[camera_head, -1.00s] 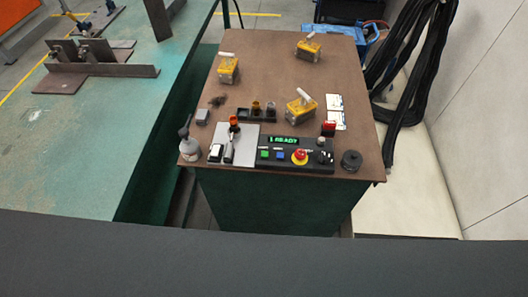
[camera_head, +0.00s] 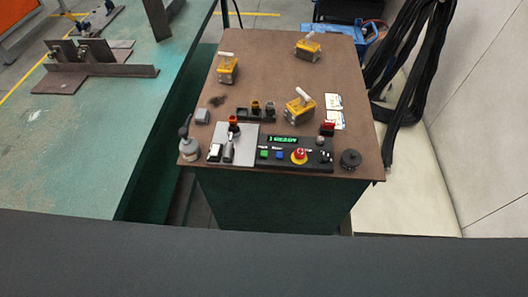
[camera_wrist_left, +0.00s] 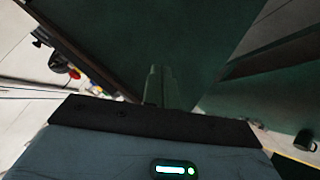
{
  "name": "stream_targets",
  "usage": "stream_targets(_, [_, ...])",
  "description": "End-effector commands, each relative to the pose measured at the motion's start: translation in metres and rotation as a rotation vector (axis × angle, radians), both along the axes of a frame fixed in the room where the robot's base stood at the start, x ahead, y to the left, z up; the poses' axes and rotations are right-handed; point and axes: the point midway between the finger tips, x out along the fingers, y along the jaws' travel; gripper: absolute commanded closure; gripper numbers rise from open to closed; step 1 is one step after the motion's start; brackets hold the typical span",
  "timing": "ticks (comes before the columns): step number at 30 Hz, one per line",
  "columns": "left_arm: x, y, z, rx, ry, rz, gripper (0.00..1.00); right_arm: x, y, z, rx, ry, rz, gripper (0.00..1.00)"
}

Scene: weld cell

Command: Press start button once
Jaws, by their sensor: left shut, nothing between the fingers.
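The black control panel (camera_head: 290,163) sits at the front edge of the brown-topped cabinet in the head view. It carries a green button (camera_head: 264,154), a blue button (camera_head: 280,155) and a red mushroom button (camera_head: 299,156) on yellow. A lit green display (camera_head: 283,139) is above them; the small labels are too small to read. My left gripper (camera_wrist_left: 160,75) shows in the left wrist view, with its fingers together and empty, in front of a dark green surface. Neither gripper shows in the head view, and my right gripper is in no view.
Several yellow blocks with pale handles, one near the panel (camera_head: 299,106), stand on the cabinet top (camera_head: 262,75). A grey bottle-like item (camera_head: 189,149) is at its left corner, a black knob (camera_head: 350,159) at its right. A teal table (camera_head: 75,130) lies left; black cables hang right.

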Motion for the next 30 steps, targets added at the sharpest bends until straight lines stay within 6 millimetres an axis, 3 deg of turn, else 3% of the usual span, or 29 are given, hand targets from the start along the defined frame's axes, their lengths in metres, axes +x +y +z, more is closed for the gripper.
stream_targets(3, [0.035,-0.024,0.019,-0.148,0.03,0.025,1.0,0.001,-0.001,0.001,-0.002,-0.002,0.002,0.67])
stream_targets(15, [0.111,-0.084,0.079,-0.527,0.248,0.093,1.0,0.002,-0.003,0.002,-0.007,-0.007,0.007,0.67])
stream_targets(24, [0.155,-0.11,0.125,-0.706,0.488,0.187,1.0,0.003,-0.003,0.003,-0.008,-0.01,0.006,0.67])
stream_targets(30, [0.181,-0.113,0.155,-0.772,0.642,0.301,1.0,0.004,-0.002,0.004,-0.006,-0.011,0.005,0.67])
